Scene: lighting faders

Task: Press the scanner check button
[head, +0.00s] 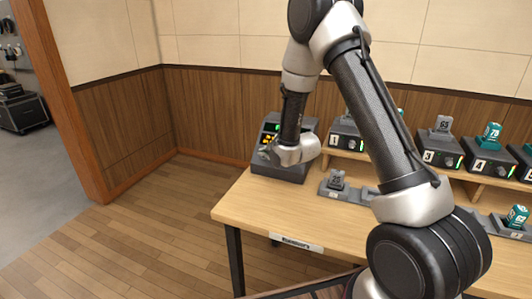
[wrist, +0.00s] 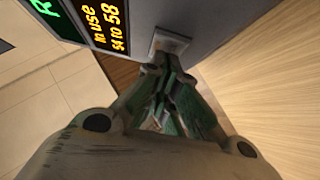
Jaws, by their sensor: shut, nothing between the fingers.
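The scanner console (head: 290,172) is a dark grey box with a sloped face at the left end of the wooden table. My gripper (head: 266,153) is in front of its face and hides part of it. In the wrist view the console's grey face (wrist: 205,18) carries a pale square part (wrist: 171,42), probably the check button. My gripper's fingertips (wrist: 160,68) are shut and empty, right at the near edge of that square. I cannot tell whether they touch it or whether it is pressed in.
The console's display (wrist: 105,22) shows orange text, "In use 54 to 58", beside green lettering. Numbered dark units (head: 345,135) stand on a raised shelf to the right. A small grey block (head: 337,180) sits in a low holder nearby. The wooden table (head: 260,212) is bare at front left.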

